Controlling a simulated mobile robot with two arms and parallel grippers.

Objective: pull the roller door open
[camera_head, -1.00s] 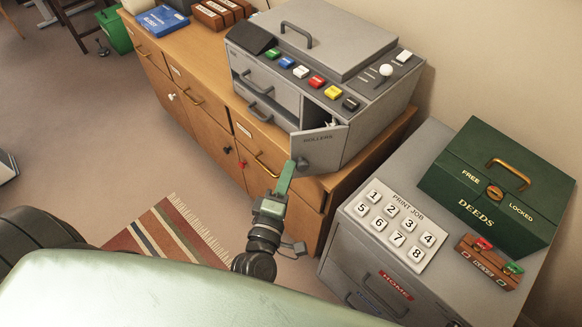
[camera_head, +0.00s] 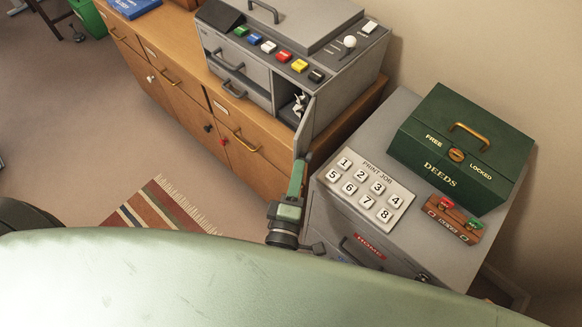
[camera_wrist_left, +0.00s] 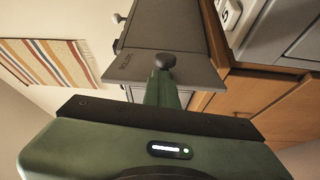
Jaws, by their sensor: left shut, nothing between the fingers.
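The roller door (camera_head: 304,128) is a grey panel on the front right of the grey printing machine (camera_head: 340,85). In the head view it stands swung out, almost edge-on, and the compartment (camera_head: 285,98) behind it is open with a pale object inside. In the left wrist view the door (camera_wrist_left: 190,72) carries lettering and a round knob (camera_wrist_left: 165,61). My left gripper (camera_head: 304,160) is green and shut, with nothing held. Its fingertips are at the door's outer side, by the knob; whether they touch it I cannot tell. My right gripper is not in view.
The machine stands on a wooden cabinet (camera_head: 185,90). A grey cabinet (camera_head: 335,215) with numbered keys (camera_head: 365,188) and a green deeds box (camera_head: 465,145) stands close right of my left gripper. A striped rug (camera_head: 150,215) lies on open floor at left.

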